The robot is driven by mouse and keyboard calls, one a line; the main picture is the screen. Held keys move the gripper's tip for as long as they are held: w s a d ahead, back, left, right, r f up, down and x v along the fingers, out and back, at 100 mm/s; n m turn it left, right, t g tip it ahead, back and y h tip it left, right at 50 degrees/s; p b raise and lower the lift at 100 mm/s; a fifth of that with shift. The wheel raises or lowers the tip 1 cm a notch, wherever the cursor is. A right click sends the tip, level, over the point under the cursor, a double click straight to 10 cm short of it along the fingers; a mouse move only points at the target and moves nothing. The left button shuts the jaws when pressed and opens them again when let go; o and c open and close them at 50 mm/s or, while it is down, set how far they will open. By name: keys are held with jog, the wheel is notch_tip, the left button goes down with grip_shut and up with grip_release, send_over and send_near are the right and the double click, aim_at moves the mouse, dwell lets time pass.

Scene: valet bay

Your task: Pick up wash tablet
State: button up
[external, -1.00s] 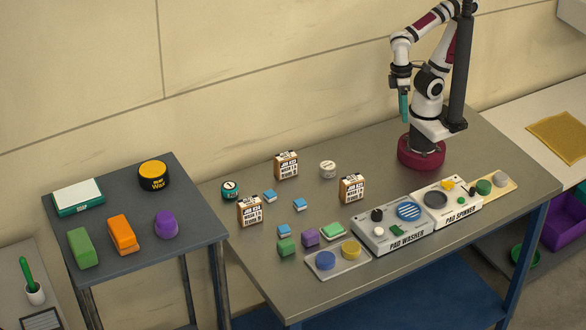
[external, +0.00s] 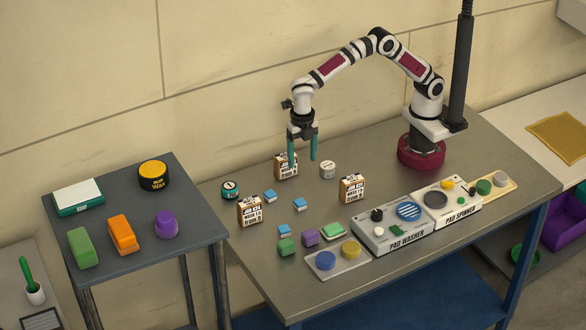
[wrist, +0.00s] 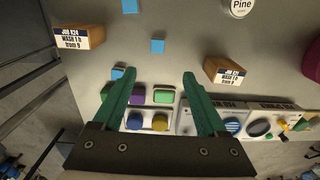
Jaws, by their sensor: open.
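Several small blue blocks with pale sides, which look like the wash tablets, lie apart on the grey bench: a back one (external: 270,196), a middle one (external: 300,204) and a front one (external: 284,230). In the wrist view, the middle tablet (wrist: 157,46) lies just beyond the gap between my fingertips, and the front tablet (wrist: 117,73) is beside the left finger. My gripper (external: 302,160) points down above the bench, open and empty. Its teal fingers (wrist: 158,74) are wide apart in the wrist view, touching no tablet.
Job-labelled boxes (external: 250,211) (external: 286,166) (external: 352,188) stand around the tablets. A teal tin (external: 230,190) and a white tin (external: 328,169) are nearby. Green (external: 286,247) and purple (external: 310,237) blocks stand in front. The pad washer (external: 403,240) is at right.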

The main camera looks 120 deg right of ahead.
aim_at(300, 201)
jog(key=f, duration=1.5)
jog(key=shift+w+f, duration=0.3)
jog(key=shift+f, duration=0.05)
grip_shut()
